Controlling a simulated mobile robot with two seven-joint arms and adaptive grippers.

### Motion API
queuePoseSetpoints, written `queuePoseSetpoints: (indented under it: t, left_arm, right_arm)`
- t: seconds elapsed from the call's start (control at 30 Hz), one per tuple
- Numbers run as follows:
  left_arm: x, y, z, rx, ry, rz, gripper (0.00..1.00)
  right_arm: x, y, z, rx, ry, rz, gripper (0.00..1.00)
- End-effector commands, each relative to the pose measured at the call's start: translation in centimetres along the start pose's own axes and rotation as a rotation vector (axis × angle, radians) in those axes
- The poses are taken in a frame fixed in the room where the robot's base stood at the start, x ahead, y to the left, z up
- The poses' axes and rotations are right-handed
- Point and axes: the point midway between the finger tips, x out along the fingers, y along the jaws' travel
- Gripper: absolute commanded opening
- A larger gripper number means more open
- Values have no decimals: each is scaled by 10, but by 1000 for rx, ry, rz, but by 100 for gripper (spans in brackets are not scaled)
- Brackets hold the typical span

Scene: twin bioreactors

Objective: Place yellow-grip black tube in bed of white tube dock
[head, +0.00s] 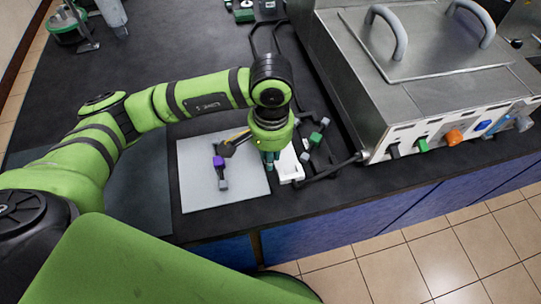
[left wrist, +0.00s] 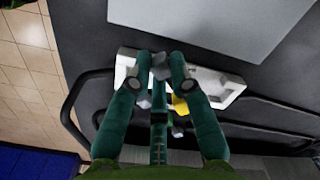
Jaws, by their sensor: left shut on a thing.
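The white tube dock (head: 291,171) lies on the black bench beside the grey mat. My left gripper (head: 270,162) points down right at the dock's left side, over or against it; the contact is hidden. In the left wrist view its green fingers (left wrist: 160,80) are closed in over the white dock (left wrist: 228,88). A yellow patch, seemingly the grip of the yellow-grip black tube (left wrist: 180,105), shows between the fingers; most of the tube is hidden. In the head view a dark piece with a yellow strip (head: 236,138) sticks out left of the gripper; I cannot tell what it belongs to.
A purple-grip tube (head: 220,170) lies on the grey mat (head: 200,200). Small green-and-grey parts (head: 317,138) and black hoses lie right of the dock. A large steel unit (head: 400,90) with coloured ports stands at right. The bench's front edge is close to the dock.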

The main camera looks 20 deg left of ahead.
Motion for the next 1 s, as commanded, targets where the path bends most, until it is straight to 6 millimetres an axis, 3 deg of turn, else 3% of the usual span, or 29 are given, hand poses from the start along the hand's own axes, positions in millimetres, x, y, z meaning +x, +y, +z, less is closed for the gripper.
queuePoseSetpoints:
  t: [0.2, 0.6, 0.63, 0.67, 0.7, 1.0]
  left_arm:
    - [22, 1, 0, 2, -1, 0, 0]
    - [28, 1, 0, 1, 0, 0, 0]
    - [27, 1, 0, 1, 0, 0, 29]
    - [26, 1, 0, 1, 0, 0, 41]
    - [26, 1, 0, 1, -1, 0, 45]
    - [25, 1, 0, 1, -1, 0, 45]
  right_arm:
    - [-10, 3, -1, 2, 0, 4, 40]
    - [-3, 3, 0, 2, -1, 4, 40]
    - [-4, 3, 0, 2, -1, 4, 40]
    - [-5, 3, 0, 1, -1, 4, 40]
    - [-5, 3, 0, 1, -1, 4, 40]
    - [-6, 2, 0, 0, -2, 3, 40]
